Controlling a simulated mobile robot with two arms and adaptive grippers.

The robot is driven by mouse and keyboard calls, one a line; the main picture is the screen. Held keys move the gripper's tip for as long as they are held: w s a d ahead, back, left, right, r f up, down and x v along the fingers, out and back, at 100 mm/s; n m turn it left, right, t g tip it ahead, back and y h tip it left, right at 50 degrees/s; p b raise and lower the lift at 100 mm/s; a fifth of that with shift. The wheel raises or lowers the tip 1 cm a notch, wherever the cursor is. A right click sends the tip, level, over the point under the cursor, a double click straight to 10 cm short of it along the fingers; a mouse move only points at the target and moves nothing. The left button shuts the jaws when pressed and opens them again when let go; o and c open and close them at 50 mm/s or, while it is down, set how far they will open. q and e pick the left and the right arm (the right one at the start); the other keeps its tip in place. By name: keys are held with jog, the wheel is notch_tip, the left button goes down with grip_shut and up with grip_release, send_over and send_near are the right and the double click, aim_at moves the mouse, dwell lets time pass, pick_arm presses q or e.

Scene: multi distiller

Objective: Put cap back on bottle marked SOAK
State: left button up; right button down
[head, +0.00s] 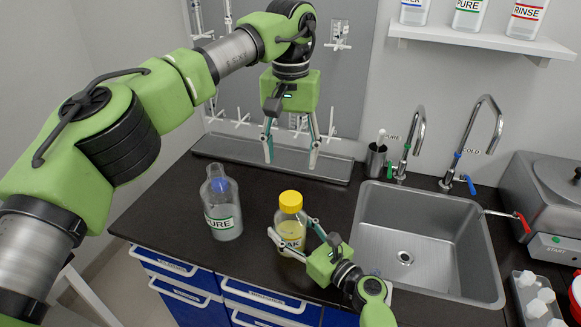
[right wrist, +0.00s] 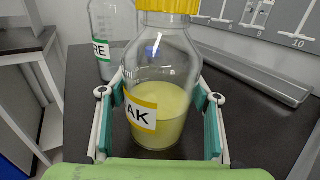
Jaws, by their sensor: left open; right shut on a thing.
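The SOAK bottle (head: 291,240) stands upright on the dark counter, a clear bottle with yellow liquid; its label is partly hidden. A yellow cap (head: 290,200) sits on its neck; how tightly it is seated I cannot tell. In the right wrist view the bottle (right wrist: 160,112) fills the middle, with the lower part of the yellow cap (right wrist: 167,5) at the top edge. My right gripper (head: 291,228) is low, shut around the bottle's body from both sides. My left gripper (head: 290,163) is open and empty, pointing down above the cap.
A clear bottle with a green-edged PURE label (head: 222,210) stands left of the SOAK bottle. The sink (head: 480,255) is to the right, with two taps (head: 415,140) behind it. A grey tray (head: 245,152) lies along the back wall. A water bath (head: 545,195) stands far right.

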dwell(0.3)
jog(key=c, duration=0.7)
grip_release()
jog(key=shift+o, duration=0.2)
jog(key=v, duration=1.2)
